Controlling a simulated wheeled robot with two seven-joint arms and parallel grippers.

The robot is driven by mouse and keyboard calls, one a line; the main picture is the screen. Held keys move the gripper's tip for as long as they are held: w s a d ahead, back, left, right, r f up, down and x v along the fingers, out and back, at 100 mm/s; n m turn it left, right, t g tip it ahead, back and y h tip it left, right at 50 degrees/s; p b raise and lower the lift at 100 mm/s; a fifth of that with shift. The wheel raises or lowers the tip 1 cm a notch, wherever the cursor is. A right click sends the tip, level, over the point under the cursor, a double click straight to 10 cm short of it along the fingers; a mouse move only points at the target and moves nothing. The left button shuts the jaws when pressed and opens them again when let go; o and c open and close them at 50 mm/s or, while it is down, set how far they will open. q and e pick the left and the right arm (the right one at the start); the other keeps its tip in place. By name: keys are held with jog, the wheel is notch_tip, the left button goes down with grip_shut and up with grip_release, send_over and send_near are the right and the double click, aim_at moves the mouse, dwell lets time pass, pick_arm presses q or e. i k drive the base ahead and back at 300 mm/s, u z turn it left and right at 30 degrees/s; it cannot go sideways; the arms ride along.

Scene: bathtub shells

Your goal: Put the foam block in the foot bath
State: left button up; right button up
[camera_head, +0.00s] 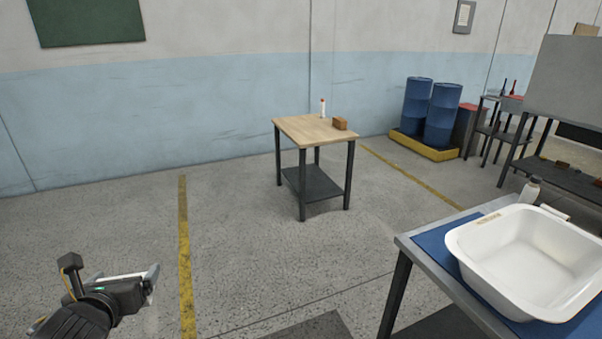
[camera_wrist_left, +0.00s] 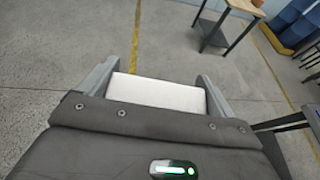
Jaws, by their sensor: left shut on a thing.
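My left gripper (camera_head: 152,276) is at the lower left of the head view, over bare floor. In the left wrist view its two fingers (camera_wrist_left: 157,88) are shut on a white foam block (camera_wrist_left: 158,94), which spans the gap between them. In the head view only a thin pale edge of the block shows by the gripper. The foot bath (camera_head: 468,262) is a white open basin at the lower right, on a blue mat on a table. It looks empty and stands well to the right of the gripper. My right gripper is not in view.
The metal table (camera_head: 408,243) carries the blue mat (camera_head: 432,240) and a pale bottle (camera_head: 530,190) behind the basin. Blue drums (camera_head: 442,115) stand by the wall. Open floor lies between.

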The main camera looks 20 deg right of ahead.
aim_at(533, 266)
jog(key=i, duration=2.75)
jog(key=z, duration=4.35)
jog(key=i, duration=1)
